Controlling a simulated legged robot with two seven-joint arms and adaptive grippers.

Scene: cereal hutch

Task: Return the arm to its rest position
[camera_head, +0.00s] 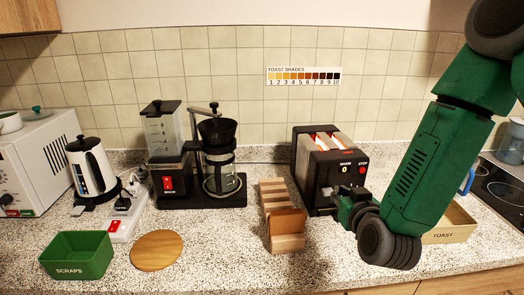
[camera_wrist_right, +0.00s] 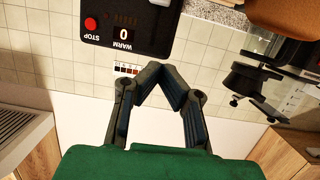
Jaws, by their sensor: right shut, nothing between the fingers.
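My right arm (camera_head: 430,150), green with dark joints, reaches in from the upper right in the head view. Its gripper (camera_head: 347,208) is beside the front of the black toaster (camera_head: 322,190), close to its lower right side; whether they touch is unclear. In the right wrist view the gripper's two dark fingers (camera_wrist_right: 163,74) meet at their tips, with nothing between them. The toaster's panel (camera_wrist_right: 125,28) appears upside down beyond them. Bread slices (camera_head: 330,142) show in the toaster's top. My left gripper is not in view.
A wooden toast rack (camera_head: 282,198) holding a brown slice (camera_head: 286,222) stands left of the toaster. A TOAST box (camera_head: 452,234) sits behind my forearm. A coffee maker (camera_head: 222,185), kettle (camera_head: 92,172), green SCRAPS bin (camera_head: 78,258) and round board (camera_head: 157,250) are leftward. The front middle counter is clear.

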